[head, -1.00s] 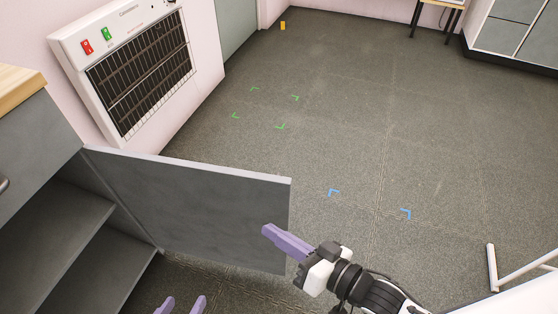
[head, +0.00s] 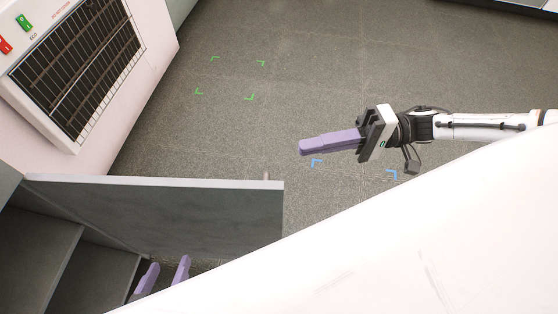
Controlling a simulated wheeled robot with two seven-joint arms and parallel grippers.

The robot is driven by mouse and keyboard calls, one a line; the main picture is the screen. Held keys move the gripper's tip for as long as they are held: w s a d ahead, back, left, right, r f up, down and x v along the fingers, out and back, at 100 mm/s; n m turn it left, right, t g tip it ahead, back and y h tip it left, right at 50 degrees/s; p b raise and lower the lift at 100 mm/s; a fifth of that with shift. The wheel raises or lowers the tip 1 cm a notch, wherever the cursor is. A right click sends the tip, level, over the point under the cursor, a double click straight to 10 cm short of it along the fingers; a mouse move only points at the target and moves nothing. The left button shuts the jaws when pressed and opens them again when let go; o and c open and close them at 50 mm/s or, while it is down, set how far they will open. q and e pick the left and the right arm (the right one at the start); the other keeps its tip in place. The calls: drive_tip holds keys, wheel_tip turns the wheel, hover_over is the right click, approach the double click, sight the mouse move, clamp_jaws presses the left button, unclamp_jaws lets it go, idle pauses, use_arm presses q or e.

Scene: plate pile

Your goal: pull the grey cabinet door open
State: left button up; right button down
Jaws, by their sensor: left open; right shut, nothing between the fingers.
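The grey cabinet door (head: 190,212) stands swung out from the cabinet (head: 28,240), with its inner face towards me and its free edge at the right. A small piece (head: 266,176) sticks up behind its top edge near that end; it may be the handle. My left gripper (head: 168,266) is open at the bottom, two purple fingers apart, on the inner side of the door near its lower edge. I cannot tell whether it touches the door. My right gripper (head: 302,148) is shut and empty, above the floor beyond and right of the door's free edge.
Grey shelves (head: 105,272) show inside the cabinet. A white wall heater (head: 75,70) is at the upper left. The floor (head: 290,60) beyond the door is clear, with green and blue corner marks. A large white surface covers the lower right.

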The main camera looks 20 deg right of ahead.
use_arm(q)
drive_tip(key=shift+w+d+f+b, duration=0.15)
drive_tip(key=shift+d+f+b, duration=0.1)
drive_tip(key=shift+b, duration=0.25)
use_arm(e)
drive_tip(key=s+a, duration=0.2)
drive_tip(key=a, duration=0.6)
drive_tip(key=shift+s, duration=0.2)
drive_tip(key=shift+a, duration=0.1)
